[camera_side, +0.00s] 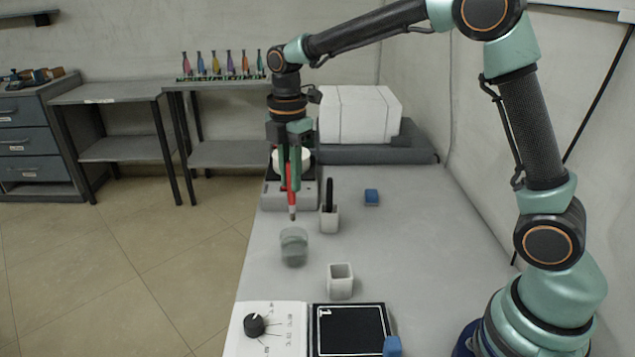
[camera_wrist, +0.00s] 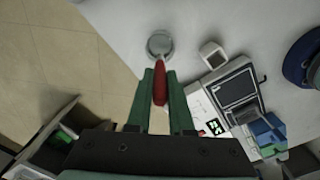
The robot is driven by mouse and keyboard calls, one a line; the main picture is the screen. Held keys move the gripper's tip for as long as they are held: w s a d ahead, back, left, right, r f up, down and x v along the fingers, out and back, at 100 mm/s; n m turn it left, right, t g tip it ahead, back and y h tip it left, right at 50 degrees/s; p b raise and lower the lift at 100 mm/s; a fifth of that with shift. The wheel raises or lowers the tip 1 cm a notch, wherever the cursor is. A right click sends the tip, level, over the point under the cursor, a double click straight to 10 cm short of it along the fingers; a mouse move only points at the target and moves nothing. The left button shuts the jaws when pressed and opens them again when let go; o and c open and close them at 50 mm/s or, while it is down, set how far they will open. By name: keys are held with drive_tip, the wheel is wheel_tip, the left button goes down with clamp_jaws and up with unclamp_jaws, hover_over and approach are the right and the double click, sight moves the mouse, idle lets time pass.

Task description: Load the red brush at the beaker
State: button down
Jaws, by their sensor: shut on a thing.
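My gripper (camera_side: 293,188) is shut on the red brush (camera_side: 292,199), which hangs nearly upright with its tip down between the green fingers. The clear beaker (camera_side: 293,248), with grey-green contents, stands on the bench below. In the side view the brush tip shows just above the beaker rim, apart from it. In the wrist view the red brush (camera_wrist: 160,84) lies between the fingertips (camera_wrist: 160,76) and points toward the beaker (camera_wrist: 160,42). The fingers hide part of the brush.
An empty white holder (camera_side: 340,285) is nearer the camera. A knobbed device (camera_side: 275,340) and black white-outlined panel (camera_side: 350,330) lie in front.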

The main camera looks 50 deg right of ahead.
drive_tip(key=shift+r, duration=0.1)
drive_tip(key=shift+r, duration=1.9)
